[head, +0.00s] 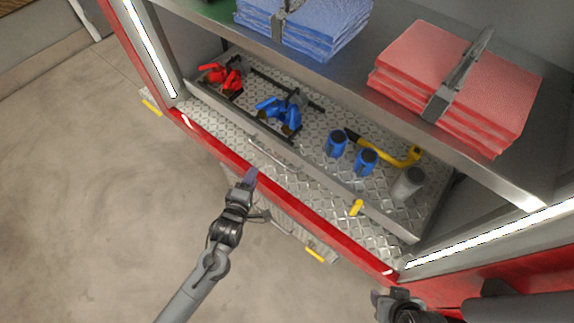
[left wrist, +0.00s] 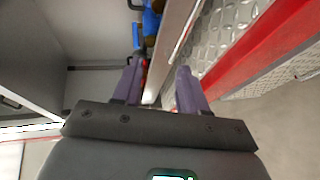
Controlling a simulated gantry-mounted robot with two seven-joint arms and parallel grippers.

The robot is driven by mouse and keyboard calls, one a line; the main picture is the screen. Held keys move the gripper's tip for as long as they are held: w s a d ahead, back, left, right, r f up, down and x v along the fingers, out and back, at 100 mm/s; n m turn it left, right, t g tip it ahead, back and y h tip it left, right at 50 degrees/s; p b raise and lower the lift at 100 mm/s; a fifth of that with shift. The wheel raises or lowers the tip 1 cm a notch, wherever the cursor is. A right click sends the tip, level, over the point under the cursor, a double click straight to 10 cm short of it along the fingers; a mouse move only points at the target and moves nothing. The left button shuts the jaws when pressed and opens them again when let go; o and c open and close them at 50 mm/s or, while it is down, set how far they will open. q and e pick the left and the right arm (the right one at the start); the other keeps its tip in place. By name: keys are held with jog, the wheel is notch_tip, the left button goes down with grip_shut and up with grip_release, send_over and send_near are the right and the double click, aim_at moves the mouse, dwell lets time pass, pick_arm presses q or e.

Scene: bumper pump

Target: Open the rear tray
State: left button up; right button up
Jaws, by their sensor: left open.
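The tray (head: 330,182) is a long metal tray with a diamond-plate floor and a low grey front wall, inside a red-edged compartment. A thin bar handle (head: 272,153) shows along its front. A yellow latch (head: 356,207) sits near its right end. My left gripper (head: 251,178) is in front of the tray, over the red edge in the picture. Its purple fingers are apart and empty in the left wrist view (left wrist: 157,75), with the tray's front wall (left wrist: 172,40) beyond and between them. My right gripper (head: 390,302) is at the bottom edge, its jaws unclear.
The tray holds red (head: 222,77) and blue (head: 280,110) nozzles, blue cylinders (head: 337,143), a grey cylinder (head: 409,184) and a yellow tool (head: 395,157). A shelf above carries folded blue (head: 305,25) and red (head: 455,85) hoses. The red edge (head: 290,206) runs in front. Floor at left is clear.

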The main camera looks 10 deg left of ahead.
pick_arm(q)
jog(key=b, duration=0.7)
send_near(271, 155)
jog(key=s+f, duration=0.1)
jog(key=s, duration=0.1)
jog(key=shift+m+t, duration=0.3)
jog(key=shift+t, duration=0.2)
jog(key=w+b, duration=0.1)
jog(key=w, duration=0.2)
jog(key=w+f+b, duration=0.1)
jog(key=w+b, duration=0.1)
jog(key=w, duration=0.2)
jog(key=w+f+b, duration=0.1)
jog(key=w+b, duration=0.1)
jog(key=w, duration=0.1)
jog(key=shift+w+f, duration=0.2)
jog(key=shift+w, duration=0.05)
jog(key=shift+w+b, duration=0.4)
jog(key=shift+w, duration=0.2)
pick_arm(e)
notch_tip(271, 155, down, 15)
jog(key=shift+d+f, duration=0.2)
pick_arm(q)
grip_shut()
pick_arm(e)
jog(key=shift+d, duration=0.1)
